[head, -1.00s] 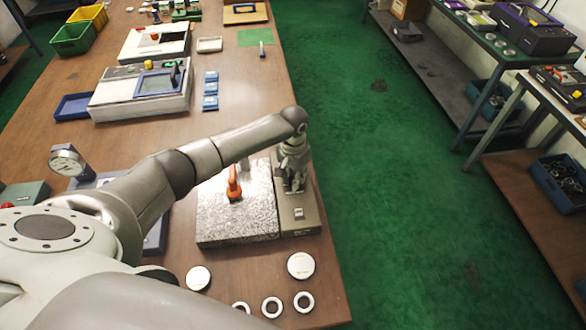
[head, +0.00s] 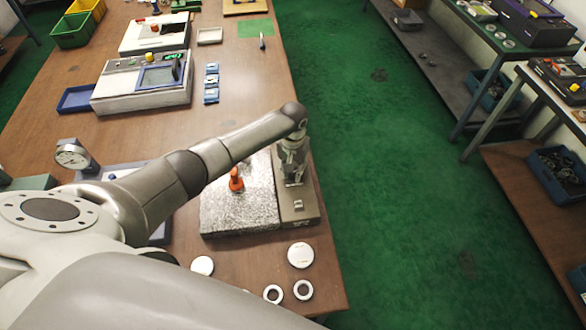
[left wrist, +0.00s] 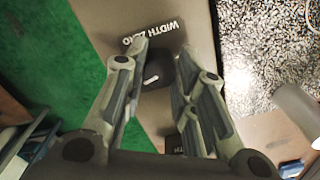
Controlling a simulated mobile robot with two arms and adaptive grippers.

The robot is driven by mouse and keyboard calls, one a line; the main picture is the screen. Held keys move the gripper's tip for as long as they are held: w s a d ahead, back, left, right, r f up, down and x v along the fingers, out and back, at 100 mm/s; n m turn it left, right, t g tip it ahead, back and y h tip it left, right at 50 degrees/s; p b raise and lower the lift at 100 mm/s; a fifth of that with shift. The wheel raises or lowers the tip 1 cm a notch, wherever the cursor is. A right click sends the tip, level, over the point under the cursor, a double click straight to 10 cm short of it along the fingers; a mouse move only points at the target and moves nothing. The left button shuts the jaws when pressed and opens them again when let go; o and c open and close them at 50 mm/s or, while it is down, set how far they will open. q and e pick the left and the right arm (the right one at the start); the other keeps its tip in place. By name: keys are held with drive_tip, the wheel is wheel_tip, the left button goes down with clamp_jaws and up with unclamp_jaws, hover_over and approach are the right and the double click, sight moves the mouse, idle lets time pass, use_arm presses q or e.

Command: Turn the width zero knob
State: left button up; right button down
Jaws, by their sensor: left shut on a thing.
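The dark round width zero knob (left wrist: 157,72) sits between my left gripper's fingers in the left wrist view, beside the printed label "WIDTH ZERO" (left wrist: 153,34). It has a pale mark on top. The knob stands on a long grey-brown box (head: 300,215) at the table's right edge. My left gripper (head: 292,180) points down over this box and is shut on the knob. In the head view the gripper hides the knob. A second label, partly hidden, shows lower down in the left wrist view. My right gripper is not in view.
A speckled stone plate (head: 240,215) with an orange-topped part (head: 236,180) lies directly left of the box. White discs (head: 301,255) and rings (head: 304,290) lie at the near table edge. A dial gauge (head: 72,155) stands at left. Green floor is open to the right.

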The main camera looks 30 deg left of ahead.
use_arm(q)
drive_tip(key=shift+w, duration=0.1)
drive_tip(key=o, duration=1.1)
drive_tip(key=shift+c, duration=0.2)
wheel_tip(320, 180, up, 12)
